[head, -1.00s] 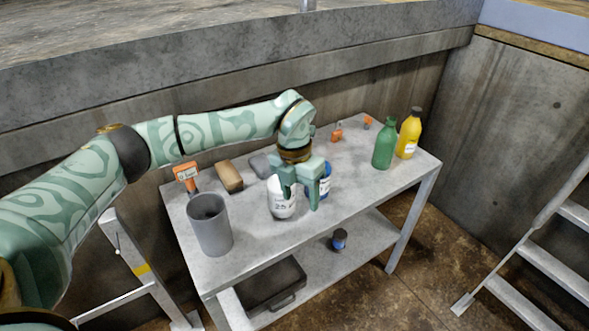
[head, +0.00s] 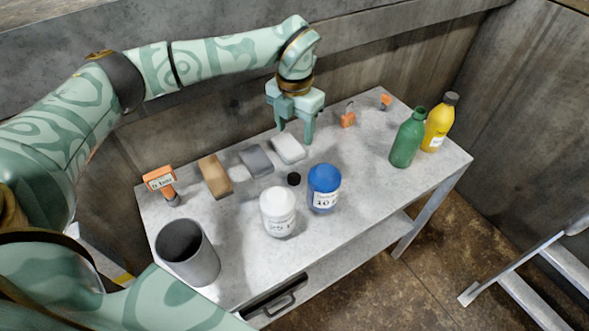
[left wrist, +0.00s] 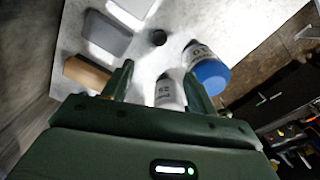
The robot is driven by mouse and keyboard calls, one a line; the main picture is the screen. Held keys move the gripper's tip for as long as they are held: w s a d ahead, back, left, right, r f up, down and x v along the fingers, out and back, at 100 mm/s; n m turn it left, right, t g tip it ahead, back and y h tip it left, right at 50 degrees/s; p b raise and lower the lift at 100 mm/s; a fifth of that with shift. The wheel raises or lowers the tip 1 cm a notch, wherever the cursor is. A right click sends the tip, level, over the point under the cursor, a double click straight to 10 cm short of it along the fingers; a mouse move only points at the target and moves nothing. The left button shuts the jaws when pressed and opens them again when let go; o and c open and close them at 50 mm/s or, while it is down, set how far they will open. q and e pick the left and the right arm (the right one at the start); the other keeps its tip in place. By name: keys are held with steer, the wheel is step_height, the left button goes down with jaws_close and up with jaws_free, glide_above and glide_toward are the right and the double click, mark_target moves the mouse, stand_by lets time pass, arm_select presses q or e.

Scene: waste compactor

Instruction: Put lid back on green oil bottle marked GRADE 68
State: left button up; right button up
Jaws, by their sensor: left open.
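The green bottle (head: 407,140) stands upright at the right end of the table, its neck uncapped. No marking on it is readable. A small black lid (head: 293,179) lies on the table behind the white and blue bottles. It also shows in the left wrist view (left wrist: 158,37), beyond my fingertips. My left gripper (head: 293,132) is open and empty, pointing down above the table's back part, behind the lid and left of the green bottle. It also shows in the left wrist view (left wrist: 160,68). My right gripper is out of view.
A white bottle (head: 278,213) and a blue bottle (head: 323,188) stand in front of the lid. A yellow bottle (head: 439,122) with a dark cap stands beside the green one. A grey bin (head: 187,252), a brown block (head: 215,176) and grey and white blocks occupy the left and back.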

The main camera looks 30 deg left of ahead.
arm_select(q)
steer(key=shift+s, duration=0.1)
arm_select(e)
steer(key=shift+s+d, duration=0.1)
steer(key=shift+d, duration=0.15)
arm_select(q)
steer(key=b, duration=0.3)
glide_above(294, 177)
step_height(294, 177, down, 10)
steer(key=shift+f, duration=0.5)
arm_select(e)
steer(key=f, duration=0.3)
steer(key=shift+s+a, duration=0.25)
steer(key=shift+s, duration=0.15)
arm_select(q)
step_height(294, 177, down, 5)
steer(key=shift+f+b, duration=0.2)
steer(key=shift+b, duration=0.95)
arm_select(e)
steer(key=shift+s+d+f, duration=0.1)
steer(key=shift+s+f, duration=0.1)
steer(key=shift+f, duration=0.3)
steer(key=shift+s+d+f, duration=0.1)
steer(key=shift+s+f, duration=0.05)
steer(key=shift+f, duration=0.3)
